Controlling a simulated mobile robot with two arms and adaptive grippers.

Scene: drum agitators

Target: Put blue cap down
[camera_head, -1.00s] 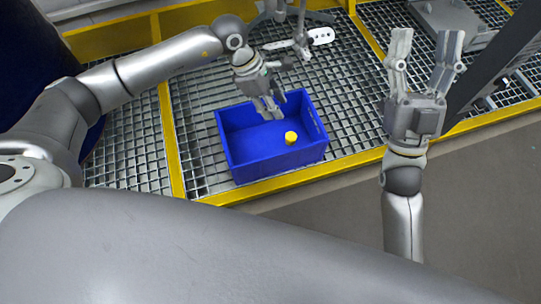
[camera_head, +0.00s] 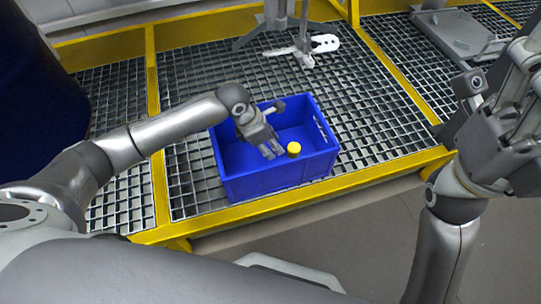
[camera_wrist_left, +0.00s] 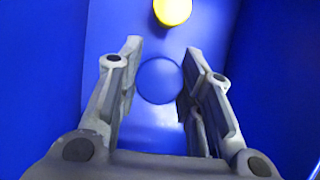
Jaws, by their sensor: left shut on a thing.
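My left gripper (camera_head: 273,151) reaches down into the blue crate (camera_head: 265,185). In the left wrist view its fingers (camera_wrist_left: 160,75) are shut on the round blue cap (camera_wrist_left: 160,82), low over the crate's blue floor. I cannot tell whether the cap touches the floor. In the head view the cap cannot be made out. A yellow cap (camera_head: 293,149) is in the crate just right of my left fingers; it also shows at the top of the left wrist view (camera_wrist_left: 172,11). My right gripper (camera_head: 524,75) is at the right edge, away from the crate, partly cut off.
The crate stands on a metal grating (camera_head: 375,120) edged by yellow beams (camera_head: 250,214). A dark blue drum (camera_head: 45,100) stands at the left. A metal stand with a white slotted plate (camera_head: 325,43) is behind the crate. Grating right of the crate is clear.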

